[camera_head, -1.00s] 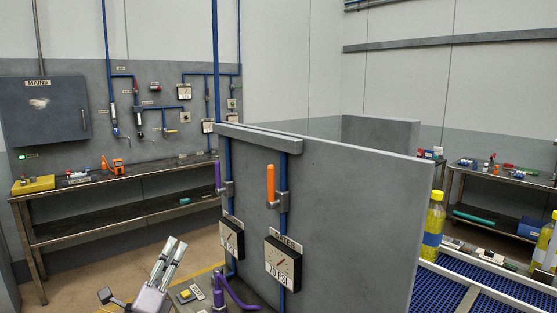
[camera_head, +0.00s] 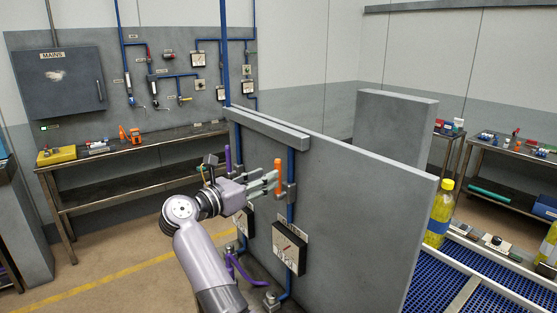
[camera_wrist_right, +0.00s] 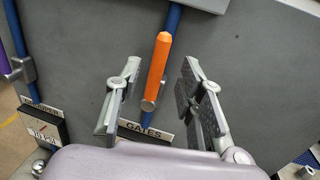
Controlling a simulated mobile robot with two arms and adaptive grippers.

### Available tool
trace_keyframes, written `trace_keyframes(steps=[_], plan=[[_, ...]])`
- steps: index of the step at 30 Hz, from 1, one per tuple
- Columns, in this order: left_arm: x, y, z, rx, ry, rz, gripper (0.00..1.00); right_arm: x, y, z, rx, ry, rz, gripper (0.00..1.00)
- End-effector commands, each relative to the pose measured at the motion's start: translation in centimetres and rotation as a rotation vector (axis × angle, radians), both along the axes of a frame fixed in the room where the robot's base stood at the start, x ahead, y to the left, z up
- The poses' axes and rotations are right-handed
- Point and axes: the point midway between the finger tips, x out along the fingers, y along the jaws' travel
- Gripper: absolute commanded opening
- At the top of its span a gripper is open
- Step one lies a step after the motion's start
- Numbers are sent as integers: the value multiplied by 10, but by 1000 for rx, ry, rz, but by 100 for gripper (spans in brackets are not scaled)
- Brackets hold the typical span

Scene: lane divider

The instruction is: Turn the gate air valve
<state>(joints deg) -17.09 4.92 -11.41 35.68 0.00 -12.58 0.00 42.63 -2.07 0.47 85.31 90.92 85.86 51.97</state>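The gate air valve's orange handle (camera_head: 278,177) stands upright along a blue pipe (camera_head: 291,170) on the grey divider. In the right wrist view, the handle (camera_wrist_right: 158,68) lies in line with its pipe, above the GATES label (camera_wrist_right: 146,131). My right gripper (camera_head: 264,184) is at the handle. In the wrist view, its two fingers (camera_wrist_right: 160,72) are spread, one on each side of the handle, with gaps on both sides. The handle's depth between the fingers is hard to tell. A gauge (camera_head: 289,247) hangs below the valve. My left gripper is not in view.
A second valve with a purple handle (camera_head: 227,158) stands left of the orange one, partly behind my gripper.

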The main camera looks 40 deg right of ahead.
Motion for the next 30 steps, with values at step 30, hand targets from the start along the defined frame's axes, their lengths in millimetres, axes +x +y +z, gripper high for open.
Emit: trace_keyframes(steps=[30], plan=[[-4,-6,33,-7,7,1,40,5,-61,-1,0,0,0,18]])
